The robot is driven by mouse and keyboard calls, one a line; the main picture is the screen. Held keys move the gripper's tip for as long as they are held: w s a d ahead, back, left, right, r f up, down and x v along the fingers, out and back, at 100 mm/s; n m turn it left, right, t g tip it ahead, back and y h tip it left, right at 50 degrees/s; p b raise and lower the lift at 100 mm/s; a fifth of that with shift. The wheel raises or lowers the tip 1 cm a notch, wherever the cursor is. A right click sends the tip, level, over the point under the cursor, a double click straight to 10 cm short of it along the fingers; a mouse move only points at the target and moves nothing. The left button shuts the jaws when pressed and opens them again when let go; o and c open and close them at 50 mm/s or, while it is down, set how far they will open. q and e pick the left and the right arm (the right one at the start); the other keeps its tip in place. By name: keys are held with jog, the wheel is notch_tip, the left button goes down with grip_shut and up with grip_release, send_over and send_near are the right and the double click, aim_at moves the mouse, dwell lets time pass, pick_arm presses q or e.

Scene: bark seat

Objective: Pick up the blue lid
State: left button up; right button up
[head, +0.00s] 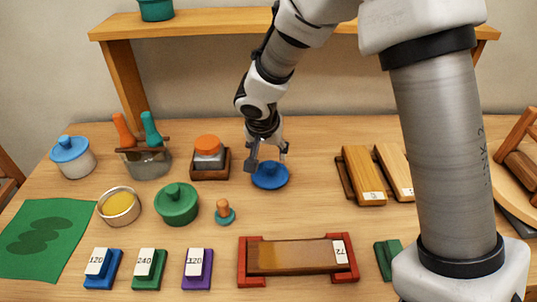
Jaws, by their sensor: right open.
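The blue lid (270,176) lies flat on the table near the middle of the head view. It is a round disc with a raised part on top. My right gripper (268,160) is over the lid, pointing down, with its two fingers apart around the top of it. The fingers are open. Whether they touch the lid cannot be told. A second blue lid (70,149) sits on a white pot (74,163) at the far left. My left gripper is not in view.
An orange-topped jar in a wooden holder (210,172) stands just left of the gripper. A green pot (177,203), a small orange-knobbed piece (224,212) and a red-ended wooden rack (298,258) are nearby. Wooden blocks (361,176) lie to the right. A shelf (200,24) spans the back.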

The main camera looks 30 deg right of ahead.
aim_at(270, 164)
jog(key=shift+s+f, duration=0.1)
jog(key=shift+f, duration=0.55)
jog(key=shift+s+a+f, duration=0.1)
jog(key=shift+s+f, duration=0.1)
jog(key=x, duration=0.5)
jog(key=shift+w+f, duration=0.2)
jog(key=shift+w, duration=0.05)
jog(key=shift+s+r, duration=0.2)
jog(key=shift+r, duration=0.05)
jog(key=shift+c, duration=0.4)
jog(key=c, duration=1.1)
